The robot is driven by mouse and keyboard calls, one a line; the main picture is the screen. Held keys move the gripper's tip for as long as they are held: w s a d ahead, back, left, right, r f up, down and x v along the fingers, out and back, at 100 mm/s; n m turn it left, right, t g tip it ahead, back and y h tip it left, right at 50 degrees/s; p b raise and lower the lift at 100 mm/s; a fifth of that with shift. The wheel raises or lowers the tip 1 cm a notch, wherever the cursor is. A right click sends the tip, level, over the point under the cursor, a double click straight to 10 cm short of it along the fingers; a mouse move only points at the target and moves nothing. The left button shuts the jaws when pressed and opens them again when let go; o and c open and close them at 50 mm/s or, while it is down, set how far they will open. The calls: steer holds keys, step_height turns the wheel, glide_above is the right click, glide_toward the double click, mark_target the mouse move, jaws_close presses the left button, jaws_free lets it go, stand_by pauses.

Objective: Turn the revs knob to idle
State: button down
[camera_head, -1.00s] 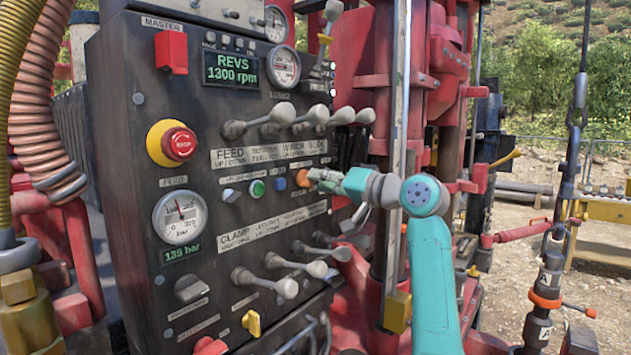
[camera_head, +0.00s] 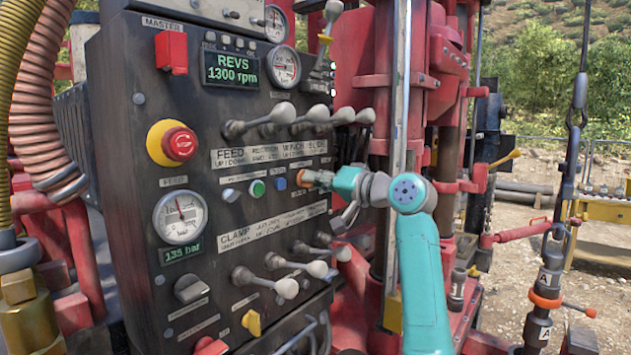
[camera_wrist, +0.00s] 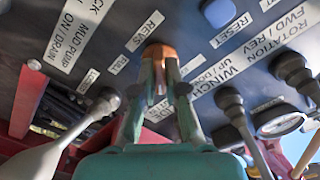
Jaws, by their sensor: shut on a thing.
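The revs knob (camera_wrist: 160,50) is an orange round knob under a white "REVS" label in the wrist view. My gripper (camera_wrist: 160,70) is shut on the knob, one finger on each side. In the head view the orange knob (camera_head: 304,178) shows at the right edge of the panel, with my gripper (camera_head: 318,179) on it from the right. The knob's pointer is hidden. The green display (camera_head: 231,70) reads "REVS 1300 rpm".
Grey-knobbed levers (camera_head: 283,113) stick out above the knob, and more levers (camera_head: 286,288) below. Blue (camera_head: 281,184) and green (camera_head: 257,188) buttons lie to its left. A red emergency stop (camera_head: 179,144) is farther left. A metal post (camera_head: 398,90) stands close behind my arm.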

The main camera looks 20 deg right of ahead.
steer(key=shift+n, duration=4.2)
steer(key=c, duration=1.2)
jaws_free()
steer(key=v, duration=1.2)
